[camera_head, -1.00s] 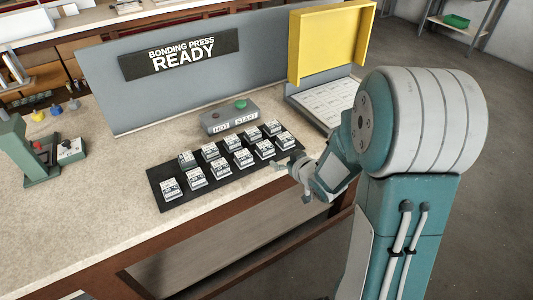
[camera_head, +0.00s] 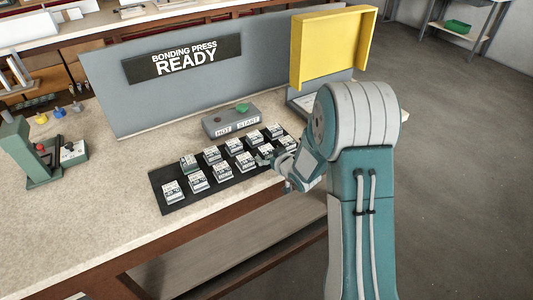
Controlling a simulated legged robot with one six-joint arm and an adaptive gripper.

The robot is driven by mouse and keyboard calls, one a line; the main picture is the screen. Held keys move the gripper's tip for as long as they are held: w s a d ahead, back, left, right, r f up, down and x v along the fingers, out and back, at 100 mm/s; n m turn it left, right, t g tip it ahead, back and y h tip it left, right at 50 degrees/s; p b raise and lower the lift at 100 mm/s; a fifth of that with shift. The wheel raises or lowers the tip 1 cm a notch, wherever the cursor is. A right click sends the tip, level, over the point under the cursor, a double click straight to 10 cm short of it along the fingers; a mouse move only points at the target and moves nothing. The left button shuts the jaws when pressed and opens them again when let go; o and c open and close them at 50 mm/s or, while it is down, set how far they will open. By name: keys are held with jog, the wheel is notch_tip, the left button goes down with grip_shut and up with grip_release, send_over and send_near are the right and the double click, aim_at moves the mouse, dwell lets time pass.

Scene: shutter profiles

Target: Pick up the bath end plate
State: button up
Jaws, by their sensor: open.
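Several small grey-and-white labelled pieces stand in two rows on a black mat (camera_head: 235,184) on the bench. The labels are too small to read, so I cannot tell which piece is the bath end plate. One is the front-left piece (camera_head: 172,191); another is in the front row nearer my gripper (camera_head: 245,161). My gripper (camera_head: 275,168) is open at the mat's right end, beside the right-hand pieces of the front row. It partly hides a piece there. I cannot tell whether it touches any piece.
A grey control box (camera_head: 231,121) with a green button stands behind the mat. A grey panel with a "BONDING PRESS READY" sign (camera_head: 183,58) and a raised yellow cover (camera_head: 330,48) stand behind. A green hand press (camera_head: 35,155) is at left. The front-left bench top is clear.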

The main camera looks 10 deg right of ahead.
aim_at(269, 152)
jog(key=shift+w+f, duration=0.1)
jog(key=shift+w, duration=0.05)
jog(key=c, duration=1.1)
jog(key=r, duration=0.4)
jog(key=shift+s, duration=0.25)
jog(key=s+r, duration=0.3)
jog(key=s, duration=0.1)
jog(key=s+r, duration=0.3)
jog(key=s, duration=0.2)
jog(key=s+r, duration=0.3)
jog(key=s, duration=0.1)
jog(key=shift+s+d, duration=0.3)
